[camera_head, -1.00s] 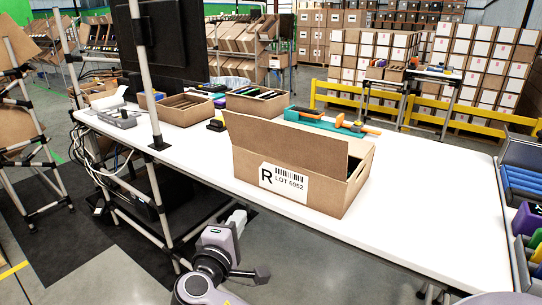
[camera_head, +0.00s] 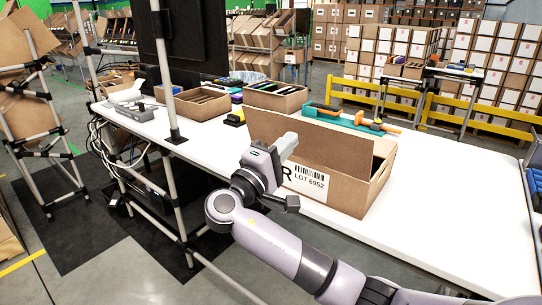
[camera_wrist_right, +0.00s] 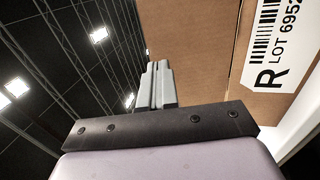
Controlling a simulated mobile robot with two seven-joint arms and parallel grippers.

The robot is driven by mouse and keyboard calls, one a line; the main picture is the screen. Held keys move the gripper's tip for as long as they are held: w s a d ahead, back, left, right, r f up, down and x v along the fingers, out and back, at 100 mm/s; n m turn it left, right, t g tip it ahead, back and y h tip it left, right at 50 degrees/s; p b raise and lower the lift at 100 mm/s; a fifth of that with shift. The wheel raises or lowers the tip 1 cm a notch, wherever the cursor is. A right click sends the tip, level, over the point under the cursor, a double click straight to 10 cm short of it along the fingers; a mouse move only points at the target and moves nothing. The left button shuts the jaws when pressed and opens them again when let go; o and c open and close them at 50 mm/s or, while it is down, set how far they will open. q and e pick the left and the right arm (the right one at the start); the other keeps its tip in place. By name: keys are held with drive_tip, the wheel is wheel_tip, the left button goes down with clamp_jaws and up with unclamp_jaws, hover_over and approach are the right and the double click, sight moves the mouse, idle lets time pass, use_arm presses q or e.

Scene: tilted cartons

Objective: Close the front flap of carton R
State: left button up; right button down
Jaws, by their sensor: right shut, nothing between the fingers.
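Carton R (camera_head: 377,193) is a brown box on the white table, with a white label reading LOT 6952 on its front. Its front flap (camera_head: 330,150) stands up, tilted, along the near edge, and hides much of the inside. My right gripper (camera_head: 286,146) is shut and empty in front of the flap's left part; its arm covers part of the label. In the right wrist view, the shut fingers (camera_wrist_right: 157,84) point along the brown cardboard (camera_wrist_right: 195,45), with the label (camera_wrist_right: 278,45) at the right. Whether they touch the flap I cannot tell. My left gripper is out of view.
The white table (camera_head: 440,190) is clear to the right of the carton. Open boxes (camera_head: 276,96) and a teal tray with orange-handled tools (camera_head: 350,120) lie behind it. A grey post (camera_head: 167,75) stands at the table's near left edge.

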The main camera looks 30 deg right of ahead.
sight(303, 126)
drive_tip(key=shift+x, duration=1.75)
use_arm(q)
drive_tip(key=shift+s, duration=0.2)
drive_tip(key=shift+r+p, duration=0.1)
drive_tip(key=shift+p, duration=0.2)
use_arm(e)
drive_tip(key=shift+w, duration=0.1)
